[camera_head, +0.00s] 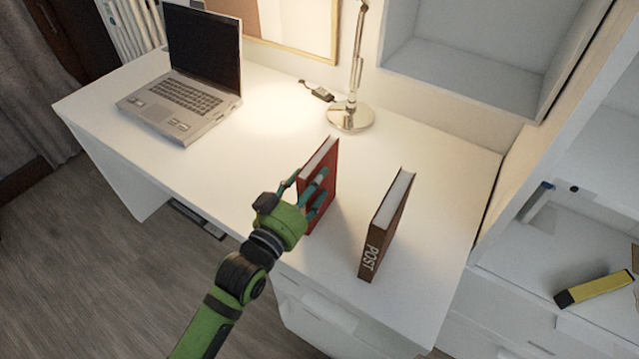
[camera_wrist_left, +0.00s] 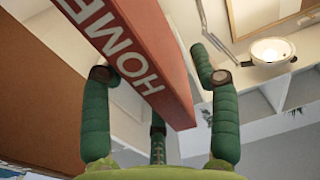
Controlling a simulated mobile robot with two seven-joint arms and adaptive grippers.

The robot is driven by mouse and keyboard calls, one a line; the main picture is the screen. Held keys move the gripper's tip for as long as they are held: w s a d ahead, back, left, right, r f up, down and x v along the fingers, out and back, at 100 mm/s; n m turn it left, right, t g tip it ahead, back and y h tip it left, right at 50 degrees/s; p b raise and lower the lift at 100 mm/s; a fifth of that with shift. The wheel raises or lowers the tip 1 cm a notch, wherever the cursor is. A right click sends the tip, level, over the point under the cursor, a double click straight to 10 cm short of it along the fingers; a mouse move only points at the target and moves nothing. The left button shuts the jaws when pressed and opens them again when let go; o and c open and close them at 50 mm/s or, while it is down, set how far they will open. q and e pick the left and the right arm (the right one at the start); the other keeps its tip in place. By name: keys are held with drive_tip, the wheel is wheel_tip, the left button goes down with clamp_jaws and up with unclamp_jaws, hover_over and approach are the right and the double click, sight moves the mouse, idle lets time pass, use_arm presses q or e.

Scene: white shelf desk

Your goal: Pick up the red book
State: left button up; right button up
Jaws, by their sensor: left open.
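The red book (camera_head: 326,172) stands upright on the white desk, near its front edge in the head view. In the left wrist view the red book (camera_wrist_left: 155,60) shows its spine with the letters "HOME". My left gripper (camera_head: 316,190) is open at the book, with fingers on both sides of it. In the left wrist view the fingers of my left gripper (camera_wrist_left: 160,90) stand apart around the spine, with a gap showing on the right side. Whether the left finger touches the cover is unclear. My right gripper is not in view.
A brown book (camera_head: 388,225) marked "POST" stands upright to the right. A laptop (camera_head: 185,95) is at the back left, and a lamp (camera_head: 350,115) stands behind the red book. A shelf unit (camera_head: 520,270) borders the right. The desk's middle left is clear.

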sight(327, 154)
use_arm(q)
drive_tip(key=x, duration=0.3)
drive_tip(key=shift+w+d, duration=0.25)
drive_tip(key=shift+w, duration=0.05)
drive_tip(key=shift+f, duration=0.1)
clamp_jaws()
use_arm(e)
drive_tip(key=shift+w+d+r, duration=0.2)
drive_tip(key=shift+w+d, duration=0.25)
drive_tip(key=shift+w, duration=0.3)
